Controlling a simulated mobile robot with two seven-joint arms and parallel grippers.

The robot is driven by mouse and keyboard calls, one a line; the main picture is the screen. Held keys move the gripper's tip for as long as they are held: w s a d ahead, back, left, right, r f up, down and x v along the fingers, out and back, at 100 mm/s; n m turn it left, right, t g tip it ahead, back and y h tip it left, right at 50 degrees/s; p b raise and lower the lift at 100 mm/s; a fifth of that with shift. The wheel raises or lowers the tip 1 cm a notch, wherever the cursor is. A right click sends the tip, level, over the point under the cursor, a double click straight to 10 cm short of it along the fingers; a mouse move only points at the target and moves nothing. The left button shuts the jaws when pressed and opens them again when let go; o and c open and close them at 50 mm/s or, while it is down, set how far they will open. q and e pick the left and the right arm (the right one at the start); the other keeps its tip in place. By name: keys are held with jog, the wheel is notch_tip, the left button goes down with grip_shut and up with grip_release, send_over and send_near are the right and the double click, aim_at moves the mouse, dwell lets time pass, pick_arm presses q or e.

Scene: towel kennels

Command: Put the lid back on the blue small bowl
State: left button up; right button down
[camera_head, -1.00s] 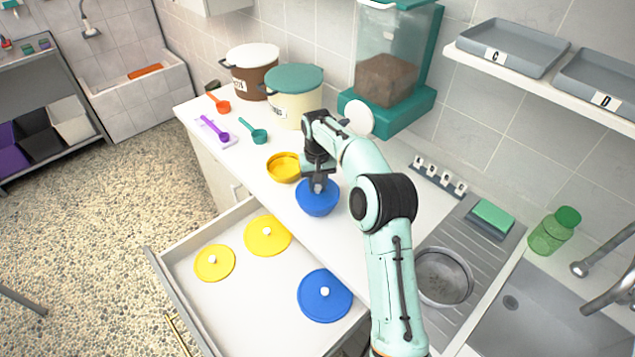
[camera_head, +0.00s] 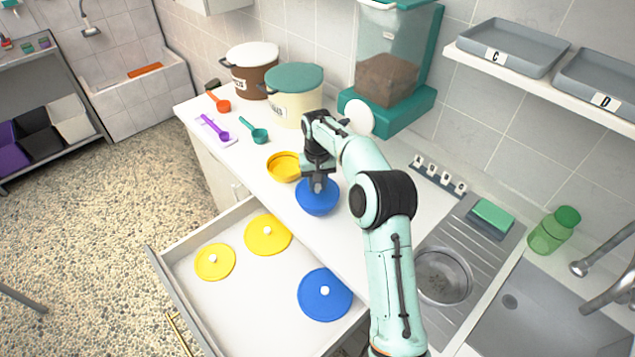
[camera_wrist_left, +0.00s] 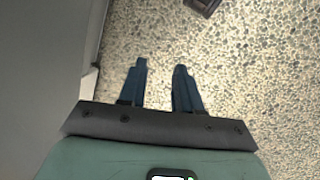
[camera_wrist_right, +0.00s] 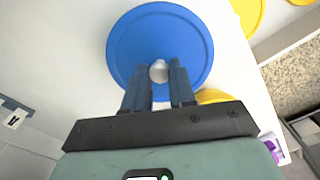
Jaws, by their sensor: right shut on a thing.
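The blue small bowl (camera_head: 316,208) stands on the white counter in the head view. My right gripper (camera_head: 318,184) is above it, pointing down. In the right wrist view its fingers (camera_wrist_right: 159,74) are shut on the white knob of a round blue lid (camera_wrist_right: 160,30). The lid is over the bowl and hides its opening; I cannot tell whether it rests fully on the rim. My left gripper (camera_wrist_left: 160,72) shows only in its wrist view, open and empty above the pebbled floor.
A yellow bowl (camera_head: 284,166) stands close to the left. The open drawer (camera_head: 240,297) below holds a larger blue lid (camera_head: 325,300) and two yellow lids (camera_head: 268,235). Canisters (camera_head: 295,100) and a dispenser (camera_head: 388,80) stand behind. The sink is at right.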

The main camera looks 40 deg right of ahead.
jog(key=shift+c, duration=1.9)
grip_release()
jog(key=shift+r+p, duration=0.5)
jog(key=shift+r, duration=0.8)
jog(key=shift+s+r, duration=0.1)
jog(key=shift+r, duration=1.05)
pick_arm(q)
jog(key=shift+w+r, duration=0.6)
jog(key=shift+w, duration=0.15)
pick_arm(e)
jog(key=shift+r, duration=1.05)
